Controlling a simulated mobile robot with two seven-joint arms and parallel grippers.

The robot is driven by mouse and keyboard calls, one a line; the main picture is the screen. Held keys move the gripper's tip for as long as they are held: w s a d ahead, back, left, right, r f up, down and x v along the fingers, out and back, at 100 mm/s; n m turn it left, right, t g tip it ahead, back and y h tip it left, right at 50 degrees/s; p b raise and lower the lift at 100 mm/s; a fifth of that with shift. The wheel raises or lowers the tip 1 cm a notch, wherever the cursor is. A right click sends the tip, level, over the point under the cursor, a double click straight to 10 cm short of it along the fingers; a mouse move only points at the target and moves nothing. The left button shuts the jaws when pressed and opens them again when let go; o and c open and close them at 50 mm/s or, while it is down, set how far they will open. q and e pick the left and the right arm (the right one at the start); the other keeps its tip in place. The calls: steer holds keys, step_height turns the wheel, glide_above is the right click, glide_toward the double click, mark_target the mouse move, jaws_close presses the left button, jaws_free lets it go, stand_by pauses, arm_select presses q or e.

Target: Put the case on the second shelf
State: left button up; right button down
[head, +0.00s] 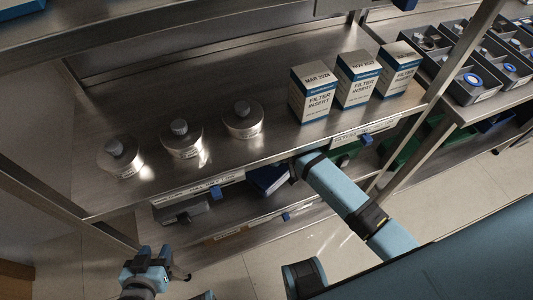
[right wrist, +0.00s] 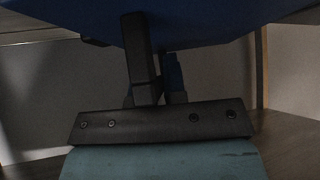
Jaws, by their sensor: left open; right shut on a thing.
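The case is dark blue. In the right wrist view its underside or side (right wrist: 215,22) fills the top of the picture. My right gripper (right wrist: 158,75) is shut on it. In the head view a dark blue piece, apparently the same case (head: 268,179), shows just below the front edge of the large steel shelf (head: 215,165), over the shelf level beneath. The rest of it is hidden by that shelf and my right arm. My left gripper (head: 150,266) is open and empty, low at the left, in front of the shelving and away from the case.
On the large shelf stand several white filter insert boxes (head: 312,95) and three round metal canisters (head: 243,120). A grey bin (head: 181,210) sits on the lower level, left of the case. Grey trays (head: 470,83) fill the rack at the right. A shelf upright (head: 440,90) stands right of my right arm.

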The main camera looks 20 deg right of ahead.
steer(key=shift+w+a+r, duration=0.1)
steer(key=shift+w+a, duration=0.15)
steer(key=shift+w, duration=0.25)
steer(key=shift+f+b, duration=0.3)
steer(key=shift+f, duration=1.45)
steer(key=c, duration=1.2)
jaws_free()
steer(key=shift+s+d, duration=0.1)
steer(key=shift+s, duration=0.05)
